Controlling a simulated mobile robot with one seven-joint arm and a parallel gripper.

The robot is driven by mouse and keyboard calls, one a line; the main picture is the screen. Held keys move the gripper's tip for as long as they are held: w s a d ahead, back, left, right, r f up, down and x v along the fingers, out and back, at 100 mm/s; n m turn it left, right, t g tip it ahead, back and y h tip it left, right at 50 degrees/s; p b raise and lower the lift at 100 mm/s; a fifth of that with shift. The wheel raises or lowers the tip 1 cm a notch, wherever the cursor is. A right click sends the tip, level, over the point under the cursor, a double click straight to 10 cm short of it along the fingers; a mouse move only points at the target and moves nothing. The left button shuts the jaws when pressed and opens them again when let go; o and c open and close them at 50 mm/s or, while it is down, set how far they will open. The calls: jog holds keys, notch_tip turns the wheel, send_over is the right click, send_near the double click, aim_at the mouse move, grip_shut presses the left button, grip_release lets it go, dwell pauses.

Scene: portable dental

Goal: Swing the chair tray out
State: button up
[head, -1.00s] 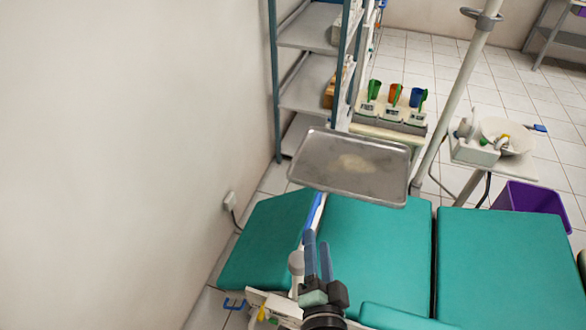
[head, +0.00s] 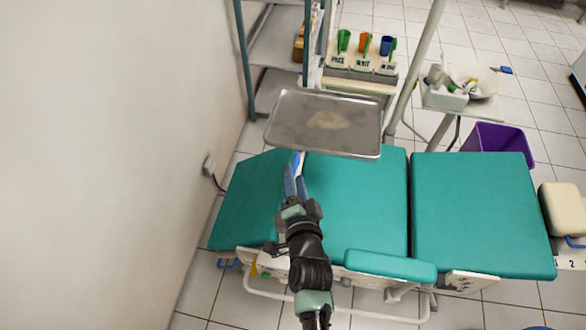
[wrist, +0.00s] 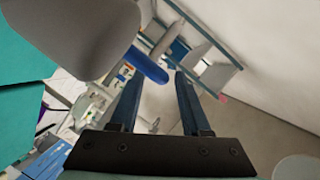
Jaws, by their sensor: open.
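The chair tray (head: 290,135) is a grey metal rectangle with a raised rim and a pale smudge, held above the teal chair (head: 355,200) near its left part. A blue handle (head: 299,158) shows just below the tray's near edge. My gripper (head: 294,170) is open, its two blue-grey fingers pointing at the handle from the near side. In the wrist view the blue handle (wrist: 147,66) lies beyond and near the left fingertip, with the grey tray underside (wrist: 75,30) at upper left. My open gripper (wrist: 157,85) shows nothing held. I cannot tell if a finger touches the handle.
A white wall (head: 100,150) runs along the left. A metal shelf (head: 275,50) and a rack with coloured cups (head: 362,65) stand behind the tray. A pole (head: 415,65) and basin unit (head: 450,95) stand at right, with a purple bin (head: 498,142).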

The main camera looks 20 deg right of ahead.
jog(key=shift+b+x, duration=0.3)
jog(key=shift+x, duration=1.3)
grip_shut()
